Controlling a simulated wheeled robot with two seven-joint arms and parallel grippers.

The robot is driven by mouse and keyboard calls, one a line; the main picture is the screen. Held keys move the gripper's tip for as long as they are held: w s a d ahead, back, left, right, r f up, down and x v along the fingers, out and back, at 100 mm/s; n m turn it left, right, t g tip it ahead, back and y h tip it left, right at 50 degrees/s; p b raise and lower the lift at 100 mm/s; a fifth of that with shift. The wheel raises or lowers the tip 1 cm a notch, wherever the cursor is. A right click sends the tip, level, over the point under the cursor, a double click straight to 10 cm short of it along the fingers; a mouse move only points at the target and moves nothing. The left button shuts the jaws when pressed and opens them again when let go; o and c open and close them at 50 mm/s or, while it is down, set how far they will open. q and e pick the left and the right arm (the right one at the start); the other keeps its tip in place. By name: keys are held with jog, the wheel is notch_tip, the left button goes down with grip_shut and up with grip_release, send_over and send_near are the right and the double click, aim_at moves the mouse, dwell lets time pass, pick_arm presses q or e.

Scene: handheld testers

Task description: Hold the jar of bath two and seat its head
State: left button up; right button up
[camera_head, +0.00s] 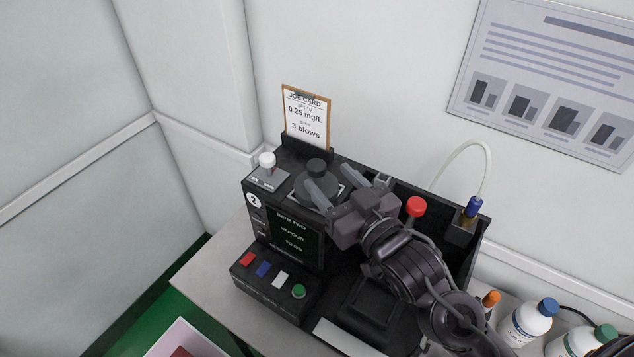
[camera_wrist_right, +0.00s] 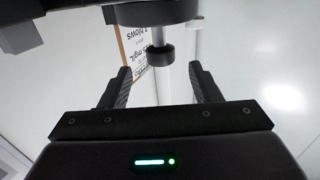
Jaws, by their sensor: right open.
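Bath two is a black bench unit with a white "2" badge (camera_head: 253,200) and a dark screen (camera_head: 290,238). On its top a dark round head with a knob (camera_head: 317,166) sits in a light-edged square opening. I cannot make out the jar separately or tell how the head is seated. My right gripper (camera_head: 327,177) is open, its two fingers spread at the head, one partly in front of it. In the right wrist view the gripper (camera_wrist_right: 160,78) is open with the dark knob (camera_wrist_right: 160,55) showing between its fingers; contact is unclear. My left gripper is out of view.
A white-knobbed lever (camera_head: 267,160) stands left of the head, a red knob (camera_head: 416,206) to its right. A job card (camera_head: 306,116) rises behind. A clear tube (camera_head: 487,165) loops at the right. White bottles (camera_head: 530,320) stand at lower right. Coloured buttons (camera_head: 264,269) line the front.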

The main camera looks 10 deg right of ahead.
aim_at(322, 171)
jog(key=shift+w+a+r, duration=0.1)
jog(key=shift+w+a, duration=0.05)
jog(key=shift+w, duration=0.1)
jog(key=p+x, duration=0.2)
jog(key=x, duration=0.2)
jog(key=shift+w+a+p, duration=0.1)
jog(key=shift+w+p, duration=0.15)
jog(key=shift+p, duration=0.1)
jog(key=shift+w+a, duration=0.1)
jog(key=shift+w, duration=0.2)
jog(key=shift+s, duration=0.1)
jog(key=shift+c, duration=0.5)
jog(key=c, duration=0.5)
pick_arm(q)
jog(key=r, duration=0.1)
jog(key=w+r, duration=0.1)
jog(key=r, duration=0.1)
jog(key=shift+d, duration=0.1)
pick_arm(e)
grip_shut()
